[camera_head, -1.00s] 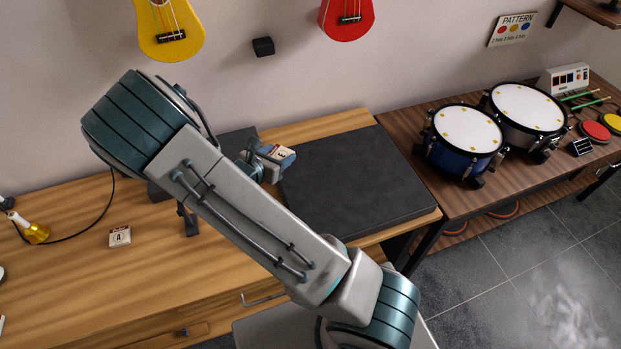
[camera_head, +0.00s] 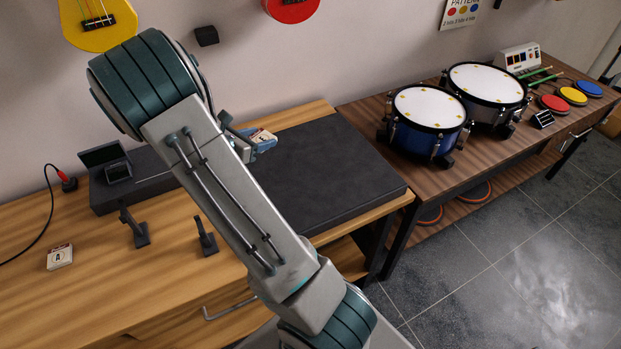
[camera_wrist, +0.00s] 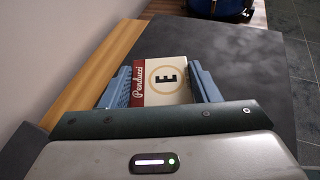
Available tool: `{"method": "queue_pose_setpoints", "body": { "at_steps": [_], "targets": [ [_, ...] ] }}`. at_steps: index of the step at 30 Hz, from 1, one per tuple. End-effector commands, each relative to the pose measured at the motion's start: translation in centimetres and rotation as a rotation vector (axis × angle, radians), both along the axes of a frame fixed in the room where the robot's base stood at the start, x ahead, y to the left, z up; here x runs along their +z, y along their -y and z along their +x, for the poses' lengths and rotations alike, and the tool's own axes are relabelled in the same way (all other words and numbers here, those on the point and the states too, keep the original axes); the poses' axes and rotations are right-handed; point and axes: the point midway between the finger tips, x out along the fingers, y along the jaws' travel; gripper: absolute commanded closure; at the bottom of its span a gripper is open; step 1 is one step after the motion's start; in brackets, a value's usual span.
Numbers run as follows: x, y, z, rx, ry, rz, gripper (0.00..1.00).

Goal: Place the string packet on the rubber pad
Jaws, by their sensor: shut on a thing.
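The string packet (camera_wrist: 166,80) is a small cream and dark red packet marked "E" and "Penducci". My gripper (camera_wrist: 163,86) is shut on it, with one blue finger on each side in the wrist view. In the head view the packet (camera_head: 262,136) shows just past my arm, with my gripper (camera_head: 258,140) around it, over the left part of the rubber pad. The rubber pad (camera_head: 330,175) is a dark grey slab on the wooden desk. It also fills much of the wrist view (camera_wrist: 245,75). I cannot tell how high the packet is above the pad.
Another packet marked "A" (camera_head: 60,257) lies on the desk (camera_head: 100,310) at left. Two small dark stands (camera_head: 205,237) and a dark case (camera_head: 110,190) are near it. Drums (camera_head: 428,120) stand on the table at right. Most of the pad is clear.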

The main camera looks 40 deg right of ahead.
Motion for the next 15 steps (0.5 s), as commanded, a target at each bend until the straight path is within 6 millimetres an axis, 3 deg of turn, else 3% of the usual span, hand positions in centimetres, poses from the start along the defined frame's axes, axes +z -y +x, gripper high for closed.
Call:
{"method": "queue_pose_setpoints", "body": {
  "at_steps": [1, 6, 9, 15],
  "targets": [
    [-1.3, 2.3, -0.8, -0.059, 0.006, 0.003, 0.66],
    [-1.7, 8.0, -3.7, -0.222, 0.001, 0.009, 0.66],
    [-1.7, 10.4, -5.3, -0.296, -0.003, 0.015, 0.66],
    [-1.4, 13.0, -7.4, -0.379, -0.009, 0.023, 0.66]
  ]
}}
